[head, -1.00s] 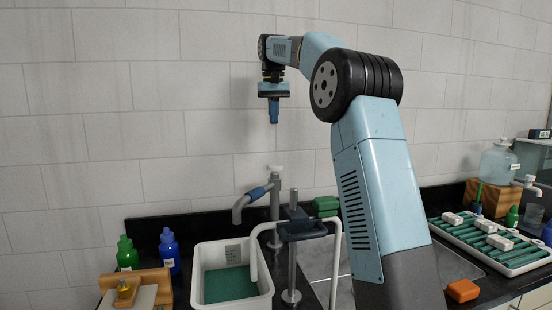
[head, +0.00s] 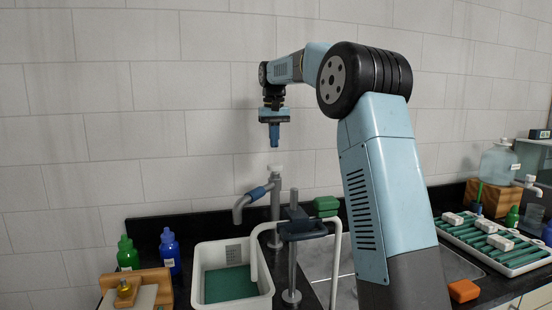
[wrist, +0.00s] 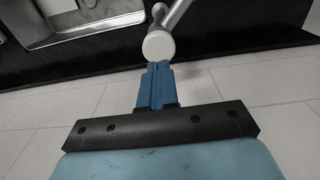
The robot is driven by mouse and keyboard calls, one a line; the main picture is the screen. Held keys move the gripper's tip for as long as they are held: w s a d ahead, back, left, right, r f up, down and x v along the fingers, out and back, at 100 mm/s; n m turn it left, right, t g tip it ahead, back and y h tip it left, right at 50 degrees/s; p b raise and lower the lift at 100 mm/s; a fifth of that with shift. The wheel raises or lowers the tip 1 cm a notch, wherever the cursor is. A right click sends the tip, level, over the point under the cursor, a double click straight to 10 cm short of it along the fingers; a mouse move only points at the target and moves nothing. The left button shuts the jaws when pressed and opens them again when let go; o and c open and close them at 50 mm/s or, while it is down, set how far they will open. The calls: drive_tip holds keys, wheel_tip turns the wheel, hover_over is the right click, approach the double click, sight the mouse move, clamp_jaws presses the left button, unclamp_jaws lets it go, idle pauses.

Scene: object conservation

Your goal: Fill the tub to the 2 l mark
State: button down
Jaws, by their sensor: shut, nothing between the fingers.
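The white tub (head: 264,292) stands on the dark counter at the lower middle of the head view, with a graduated scale on its back inner wall and a green surface inside; the mark's reading is too small to tell. A grey tap (head: 275,200) with a blue-banded spout and a white top knob stands behind it. A pale hose arches from a stand (head: 292,265) into the tub. My gripper (head: 274,142) is shut and empty, pointing down above the tap. In the wrist view, my fingertips (wrist: 158,68) are by the white round knob (wrist: 158,46); contact cannot be told.
Green (head: 127,255) and blue (head: 169,252) bottles stand left of the tub. A green block (head: 327,206) is right of the tap. A sink (head: 340,290) lies behind my arm. A tray of green items (head: 495,245) and an orange block (head: 463,290) are at right.

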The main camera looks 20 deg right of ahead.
sight(275, 165)
drive_tip(key=shift+w+f, duration=0.1)
drive_tip(key=shift+f, duration=3)
